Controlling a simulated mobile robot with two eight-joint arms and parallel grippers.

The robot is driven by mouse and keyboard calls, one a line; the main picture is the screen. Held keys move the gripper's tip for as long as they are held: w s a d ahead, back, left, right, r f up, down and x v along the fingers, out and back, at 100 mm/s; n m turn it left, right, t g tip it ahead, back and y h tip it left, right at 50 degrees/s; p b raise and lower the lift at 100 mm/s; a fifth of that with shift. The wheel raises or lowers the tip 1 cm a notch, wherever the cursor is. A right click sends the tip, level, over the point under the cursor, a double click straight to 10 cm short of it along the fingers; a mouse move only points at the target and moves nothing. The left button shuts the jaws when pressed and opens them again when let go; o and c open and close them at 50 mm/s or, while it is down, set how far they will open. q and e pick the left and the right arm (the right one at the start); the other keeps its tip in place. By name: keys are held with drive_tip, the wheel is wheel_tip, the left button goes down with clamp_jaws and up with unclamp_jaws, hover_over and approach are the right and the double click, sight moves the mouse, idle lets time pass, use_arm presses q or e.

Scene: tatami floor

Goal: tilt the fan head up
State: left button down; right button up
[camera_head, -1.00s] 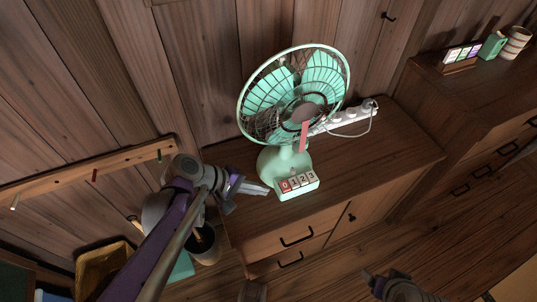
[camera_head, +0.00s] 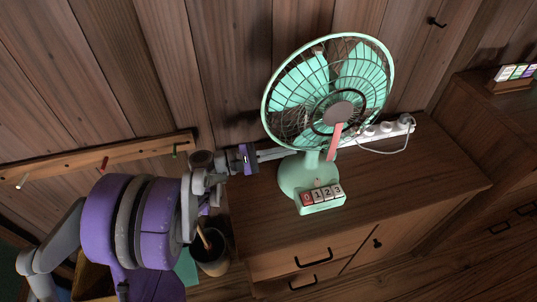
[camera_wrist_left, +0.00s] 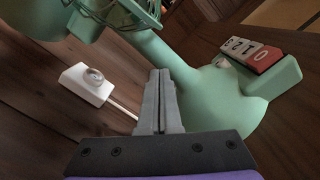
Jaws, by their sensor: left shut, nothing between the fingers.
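A mint-green fan stands on a wooden cabinet; its round caged head (camera_head: 328,93) faces forward and a little to the right. A pink ribbon hangs from the cage front. The fan base (camera_head: 322,207) carries a row of buttons marked 0, 1, 2, 3, the 0 red. My left gripper (camera_head: 283,153) reaches in from the left at the fan's neck, just under the head; its tips are partly hidden there. In the left wrist view the gripper (camera_wrist_left: 160,75) is shut and empty, beside the green neck (camera_wrist_left: 165,58). I cannot tell whether it touches. My right gripper is out of view.
A white power strip (camera_head: 385,130) with a cord lies behind the fan at right; it also shows in the left wrist view (camera_wrist_left: 86,84). A peg rail (camera_head: 100,158) is on the wall at left. The cabinet top right of the fan (camera_head: 420,170) is clear.

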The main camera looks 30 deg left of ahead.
use_arm(q)
drive_tip(key=shift+x, duration=1.1)
drive_tip(key=shift+s+d+r, duration=0.2)
drive_tip(key=shift+d+r, duration=0.15)
drive_tip(key=shift+r, duration=0.15)
drive_tip(key=shift+s+d+r, duration=0.25)
drive_tip(key=shift+d+r, duration=0.15)
drive_tip(key=shift+r, duration=0.05)
drive_tip(key=shift+s+d+r, duration=0.25)
drive_tip(key=shift+d+r, duration=0.15)
drive_tip(key=shift+r, duration=0.1)
drive_tip(key=s+d+r+n+p, duration=0.2)
drive_tip(key=n, duration=0.1)
drive_tip(key=shift+d+r, duration=0.15)
drive_tip(key=shift+r, duration=0.05)
drive_tip(key=shift+s+d+p, duration=0.2)
drive_tip(key=shift+p, duration=0.15)
